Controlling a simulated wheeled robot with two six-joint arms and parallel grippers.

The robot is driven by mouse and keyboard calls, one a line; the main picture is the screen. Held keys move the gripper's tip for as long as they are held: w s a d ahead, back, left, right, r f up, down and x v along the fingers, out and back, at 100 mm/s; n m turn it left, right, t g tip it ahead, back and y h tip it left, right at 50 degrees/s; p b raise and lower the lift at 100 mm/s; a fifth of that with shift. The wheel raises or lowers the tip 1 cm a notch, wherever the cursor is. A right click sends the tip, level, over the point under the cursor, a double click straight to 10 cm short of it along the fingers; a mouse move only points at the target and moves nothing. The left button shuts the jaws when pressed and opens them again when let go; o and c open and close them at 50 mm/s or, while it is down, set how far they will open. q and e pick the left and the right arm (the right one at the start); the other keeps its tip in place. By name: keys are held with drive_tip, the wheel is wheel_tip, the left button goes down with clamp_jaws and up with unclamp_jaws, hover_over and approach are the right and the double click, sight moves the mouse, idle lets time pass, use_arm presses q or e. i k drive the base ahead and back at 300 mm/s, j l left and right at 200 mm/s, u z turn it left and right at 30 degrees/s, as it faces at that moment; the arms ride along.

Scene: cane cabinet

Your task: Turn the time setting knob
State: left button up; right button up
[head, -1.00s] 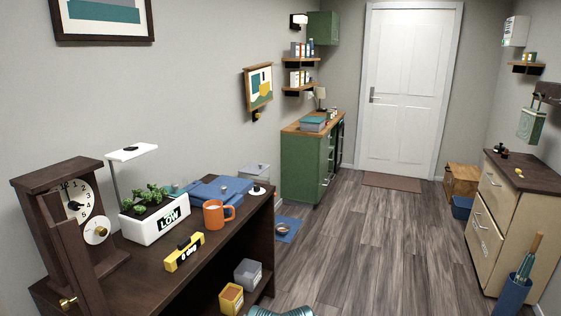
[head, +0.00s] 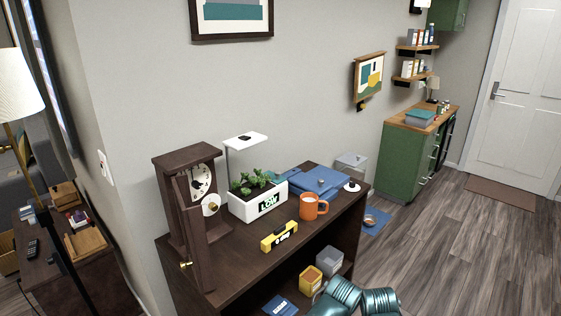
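A dark wooden clock (head: 190,225) stands at the left end of the dark shelf unit. Its white clock face (head: 200,182) shows black numerals and hands. A round white disc with a dark centre (head: 210,205) sits just below and right of the face; it looks like the knob, but no label is readable. The clock's narrow front door appears swung open toward me, with a small brass knob (head: 185,265) low on it. Neither of my grippers shows; only teal parts of my arm appear at the bottom edge, well right of the clock.
Open wood floor (head: 440,250) lies to the right.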

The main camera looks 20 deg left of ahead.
sight(198, 185)
drive_tip(key=u, duration=1.35)
